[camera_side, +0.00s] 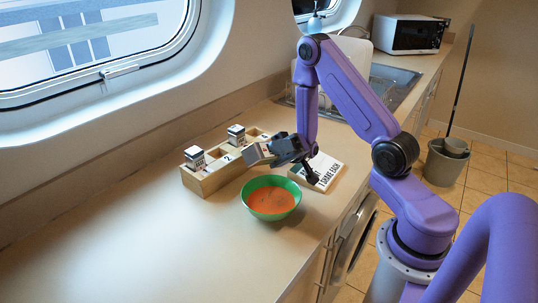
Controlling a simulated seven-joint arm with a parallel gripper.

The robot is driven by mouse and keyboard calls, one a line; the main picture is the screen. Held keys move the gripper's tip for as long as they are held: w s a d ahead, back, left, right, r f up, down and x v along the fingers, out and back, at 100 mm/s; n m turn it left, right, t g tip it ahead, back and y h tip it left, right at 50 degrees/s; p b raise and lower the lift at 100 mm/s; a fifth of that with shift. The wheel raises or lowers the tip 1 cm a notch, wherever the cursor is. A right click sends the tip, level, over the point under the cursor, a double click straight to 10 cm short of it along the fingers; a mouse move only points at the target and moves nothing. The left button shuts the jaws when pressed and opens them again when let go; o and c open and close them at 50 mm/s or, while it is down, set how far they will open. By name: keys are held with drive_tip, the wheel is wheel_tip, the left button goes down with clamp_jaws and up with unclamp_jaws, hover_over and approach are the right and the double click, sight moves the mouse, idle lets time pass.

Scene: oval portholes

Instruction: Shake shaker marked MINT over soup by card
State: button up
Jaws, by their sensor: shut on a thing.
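My gripper (278,150) is shut on a shaker (257,154), a small pale block-like container held tilted well over on its side. Its label is too small to read, so I cannot tell whether it says MINT. The held shaker is above and slightly left of the green bowl (293,205) of orange-red soup (271,201), near its back rim. A white card (325,170) with black print, "SHAKE EACH" partly legible, lies right of the bowl, partly behind my gripper.
A wooden rack (211,182) with numbered compartments stands behind the bowl, holding one shaker (195,158) at its left and another (236,134) farther back. A sink (395,85) and microwave (408,35) are at the back. The counter's front left is clear.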

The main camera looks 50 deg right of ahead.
drive_tip(key=shift+r, duration=0.1)
drive_tip(key=shift+r, duration=0.9)
drive_tip(key=shift+s+a+r+g, duration=0.1)
drive_tip(key=shift+s+a+g, duration=0.15)
drive_tip(key=shift+g, duration=0.15)
drive_tip(key=s+a+f+n+g+h, duration=0.25)
drive_tip(key=s+n+g+h, duration=0.75)
drive_tip(key=h, duration=0.6)
drive_tip(key=w+d+n+t+h, duration=0.1)
drive_tip(key=w+n+t+h, duration=0.1)
drive_tip(key=w+t, duration=0.1)
drive_tip(key=w+d+r+n+t+h, duration=0.1)
drive_tip(key=w+n+t+h, duration=0.1)
drive_tip(key=w+n+t, duration=0.1)
drive_tip(key=w+d+n+t+h, duration=0.2)
drive_tip(key=w+t+h, duration=0.1)
drive_tip(key=w+t, duration=0.1)
drive_tip(key=shift+r+n+t, duration=0.15)
drive_tip(key=shift+n+t, duration=0.15)
drive_tip(key=shift+n, duration=0.1)
drive_tip(key=shift+w+r, duration=0.25)
drive_tip(key=shift+r, duration=0.05)
